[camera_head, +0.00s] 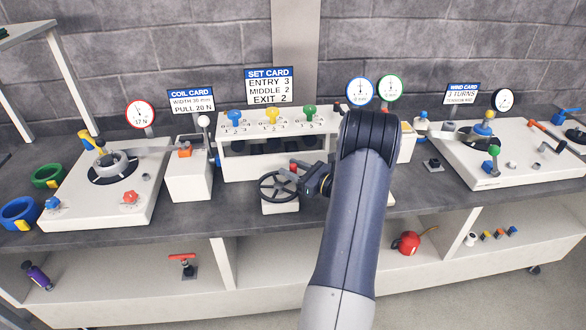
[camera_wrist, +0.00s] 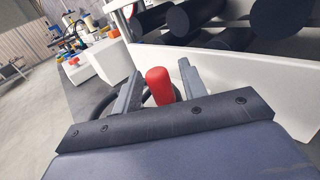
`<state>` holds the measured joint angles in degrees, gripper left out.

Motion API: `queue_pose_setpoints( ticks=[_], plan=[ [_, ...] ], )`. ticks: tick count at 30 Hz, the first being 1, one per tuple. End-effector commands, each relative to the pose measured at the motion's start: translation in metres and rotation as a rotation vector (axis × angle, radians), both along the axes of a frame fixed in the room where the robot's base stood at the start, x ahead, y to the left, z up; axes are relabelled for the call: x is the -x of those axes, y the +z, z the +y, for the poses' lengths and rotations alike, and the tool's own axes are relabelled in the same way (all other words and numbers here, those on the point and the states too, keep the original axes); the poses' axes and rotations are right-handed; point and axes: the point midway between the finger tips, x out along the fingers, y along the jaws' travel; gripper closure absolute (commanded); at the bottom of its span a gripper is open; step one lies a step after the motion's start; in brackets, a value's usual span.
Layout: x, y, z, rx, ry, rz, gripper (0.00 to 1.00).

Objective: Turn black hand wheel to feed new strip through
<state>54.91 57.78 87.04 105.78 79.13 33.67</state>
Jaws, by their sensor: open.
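The black hand wheel (camera_head: 272,188) sits on a small white block in front of the white roller unit (camera_head: 236,166). Its red handle (camera_head: 293,166) stands up from the rim at the right side. My gripper (camera_head: 304,182) is at the wheel's right edge. In the wrist view the red handle (camera_wrist: 160,84) stands between the two grey fingers of my gripper (camera_wrist: 158,80), with gaps at both sides. Part of the black rim (camera_wrist: 150,99) shows behind the fingers. The fingers are apart and hold nothing. No strip can be made out in the rollers.
The white coil stand (camera_head: 75,208) is at the left and the winding stand (camera_head: 515,165) at the right. A white box (camera_head: 188,178) stands left of the rollers. Dark rollers (camera_wrist: 200,42) and a white panel (camera_wrist: 245,88) are close to my gripper in the wrist view.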

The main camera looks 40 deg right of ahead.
Motion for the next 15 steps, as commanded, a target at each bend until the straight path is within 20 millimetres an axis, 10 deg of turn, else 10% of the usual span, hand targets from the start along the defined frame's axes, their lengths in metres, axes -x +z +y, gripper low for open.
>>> queue_pose_setpoints(
  ticks=[15],
  plan=[
    [0.0005,0.0001,-0.0001,0.000,0.000,0.000,0.92]
  ],
)
